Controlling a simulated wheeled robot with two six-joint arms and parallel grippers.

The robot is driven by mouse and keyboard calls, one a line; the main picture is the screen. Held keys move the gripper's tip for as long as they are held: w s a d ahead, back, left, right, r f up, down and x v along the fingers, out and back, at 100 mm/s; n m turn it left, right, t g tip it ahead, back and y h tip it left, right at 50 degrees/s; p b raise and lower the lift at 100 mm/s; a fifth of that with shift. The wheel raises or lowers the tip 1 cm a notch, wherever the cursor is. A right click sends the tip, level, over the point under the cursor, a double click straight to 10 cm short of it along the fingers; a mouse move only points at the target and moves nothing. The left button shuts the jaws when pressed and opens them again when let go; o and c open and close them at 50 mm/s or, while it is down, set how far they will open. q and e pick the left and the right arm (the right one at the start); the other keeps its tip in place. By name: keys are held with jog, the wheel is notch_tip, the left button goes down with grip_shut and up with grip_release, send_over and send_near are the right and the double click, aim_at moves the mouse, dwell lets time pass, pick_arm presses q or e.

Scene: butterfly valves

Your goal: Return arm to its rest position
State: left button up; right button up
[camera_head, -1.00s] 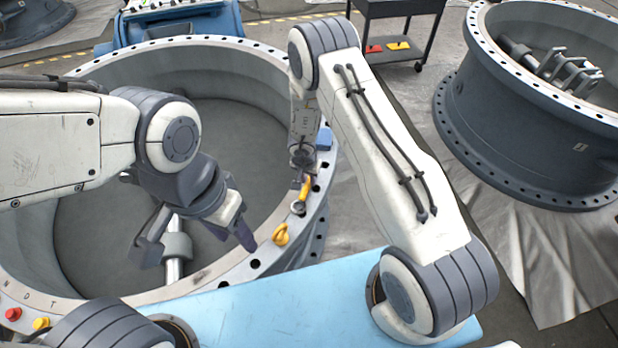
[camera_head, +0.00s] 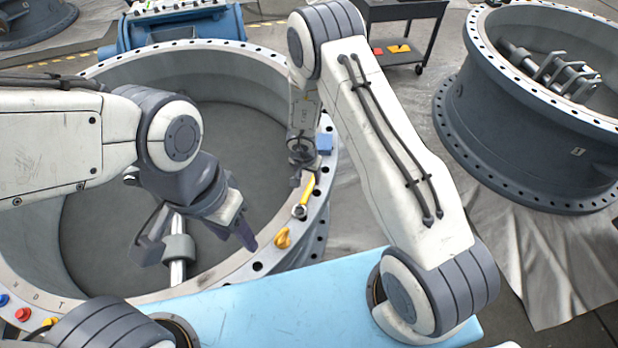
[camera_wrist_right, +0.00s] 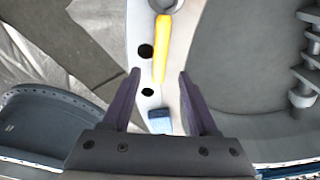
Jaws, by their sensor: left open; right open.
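My right arm reaches over the big valve ring (camera_head: 215,283), and its gripper (camera_head: 298,175) is over the ring's right rim. In the right wrist view this gripper (camera_wrist_right: 160,78) has its fingers apart with nothing held. A yellow-handled wrench (camera_head: 306,192) with a silver ring head lies on the rim by this gripper; its handle (camera_wrist_right: 162,50) also shows just beyond the fingertips in the wrist view. My left gripper (camera_head: 203,246) hangs over the ring's inside with its fingers apart and empty.
A small blue block (camera_head: 323,143) and a yellow eye piece (camera_head: 283,238) are on the rim. A light blue platform (camera_head: 280,300) lies in front. A second valve (camera_head: 530,130) stands at right, and a dark cart (camera_head: 400,35) stands behind.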

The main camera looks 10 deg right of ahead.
pick_arm(q)
jog(key=shift+r+p, duration=0.9)
jog(key=shift+r, duration=0.45)
pick_arm(e)
jog(key=shift+s+a+r, duration=0.15)
jog(key=shift+s+r, duration=0.05)
jog(key=shift+r, duration=0.95)
jog(key=shift+s+a+r, duration=0.1)
jog(key=shift+s+r, duration=0.05)
jog(key=shift+r, duration=1)
jog(key=shift+r, duration=0.1)
